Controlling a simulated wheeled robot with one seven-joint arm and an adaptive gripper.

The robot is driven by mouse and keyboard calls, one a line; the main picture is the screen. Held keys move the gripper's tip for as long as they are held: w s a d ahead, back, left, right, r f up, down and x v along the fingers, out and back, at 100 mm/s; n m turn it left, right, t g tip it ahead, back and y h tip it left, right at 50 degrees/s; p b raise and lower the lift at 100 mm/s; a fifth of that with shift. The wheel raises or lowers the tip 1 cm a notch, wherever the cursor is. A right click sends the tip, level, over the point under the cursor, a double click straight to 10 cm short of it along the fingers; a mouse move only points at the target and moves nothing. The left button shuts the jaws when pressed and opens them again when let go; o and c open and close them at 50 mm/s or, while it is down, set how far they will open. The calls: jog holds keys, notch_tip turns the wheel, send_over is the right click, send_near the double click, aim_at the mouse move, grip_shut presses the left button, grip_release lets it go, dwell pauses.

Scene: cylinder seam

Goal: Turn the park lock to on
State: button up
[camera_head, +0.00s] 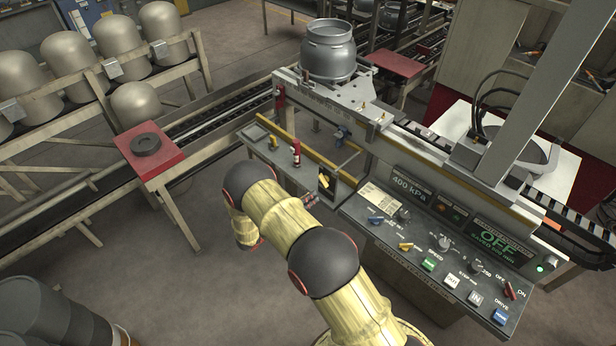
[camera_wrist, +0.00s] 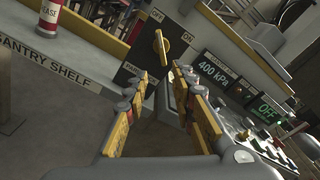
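A yellow turn handle (camera_wrist: 162,48) stands on a dark plate (camera_wrist: 140,62) with OFF and ON labels in the wrist view. I take it as the park lock; no such name is readable. The handle is near upright in the picture, its upper end toward OFF; ON is to its right. In the head view the handle (camera_head: 324,181) is small, at the right end of the shelf. My gripper (camera_wrist: 160,86) is open and empty, its yellow-padded fingers spread just below and in front of the handle, with no clear contact. In the head view my arm hides most of it.
The control console (camera_head: 372,198) with knobs, buttons and a red OFF/ON switch (camera_head: 510,291) lies close right of the handle. A red grease bottle (camera_wrist: 50,14) stands on the gantry shelf (camera_wrist: 75,40) to the left. A conveyor carrying a metal cylinder (camera_head: 328,52) runs behind.

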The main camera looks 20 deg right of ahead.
jog(key=w+d+r+n+t, duration=0.1)
jog(key=w+d+r+n, duration=0.1)
jog(key=w+d, duration=0.2)
jog(key=d, duration=0.3)
jog(key=shift+h+p, duration=0.3)
jog(key=shift+p, duration=0.1)
jog(key=c, duration=0.3)
grip_shut()
dwell(0.4)
